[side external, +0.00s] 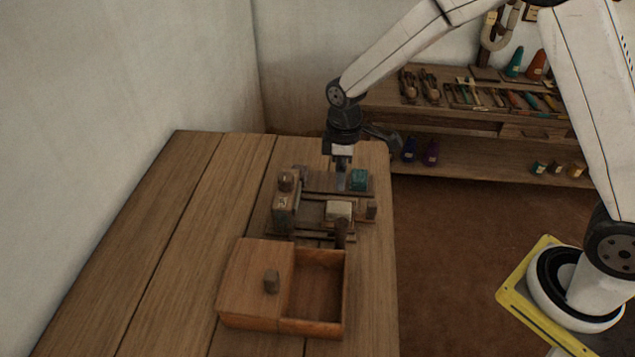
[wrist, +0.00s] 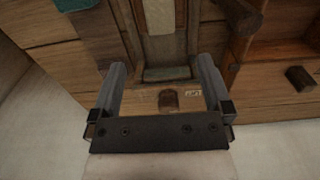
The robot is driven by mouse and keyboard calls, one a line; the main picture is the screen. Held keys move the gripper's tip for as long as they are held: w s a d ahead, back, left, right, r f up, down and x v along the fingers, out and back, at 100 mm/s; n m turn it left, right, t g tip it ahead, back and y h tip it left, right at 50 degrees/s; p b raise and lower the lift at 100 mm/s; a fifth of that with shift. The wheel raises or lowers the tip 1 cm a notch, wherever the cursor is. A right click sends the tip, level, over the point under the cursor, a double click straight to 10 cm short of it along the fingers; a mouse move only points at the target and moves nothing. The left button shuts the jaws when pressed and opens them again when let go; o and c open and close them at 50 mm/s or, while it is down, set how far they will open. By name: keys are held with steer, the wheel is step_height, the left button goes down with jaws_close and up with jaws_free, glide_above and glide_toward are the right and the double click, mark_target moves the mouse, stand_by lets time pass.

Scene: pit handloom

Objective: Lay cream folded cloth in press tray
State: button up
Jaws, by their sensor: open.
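The cream folded cloth (side external: 339,209) sits at the near right part of a wooden railed frame that looks like the press tray (side external: 308,213). It also shows at the top of the wrist view (wrist: 158,14), between wooden rails. Whether it rests fully on the tray floor I cannot tell. My gripper (side external: 341,184) points down behind the cloth, beside a teal folded cloth (side external: 360,179). In the wrist view my gripper (wrist: 160,65) is open, with nothing held between its fingers. A labelled wooden block with a knob (wrist: 168,102) shows beyond the fingers.
A wooden box (side external: 318,328) with a knobbed lid (side external: 250,280) stands nearer on the table, its right part open. The table's left side is clear. Shelves (side external: 470,110) with tools stand behind.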

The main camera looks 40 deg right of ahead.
steer(key=s+d+r+m+t, duration=0.1)
steer(key=s+d+r+m, duration=0.1)
steer(key=s, duration=0.6)
steer(key=s+d+r+m+t, duration=0.1)
steer(key=s+d+r+m, duration=0.1)
steer(key=s+d+m, duration=0.2)
steer(key=s+m, duration=0.3)
steer(key=s, duration=0.1)
steer(key=shift+d+r+t, duration=0.2)
steer(key=shift+t, duration=0.1)
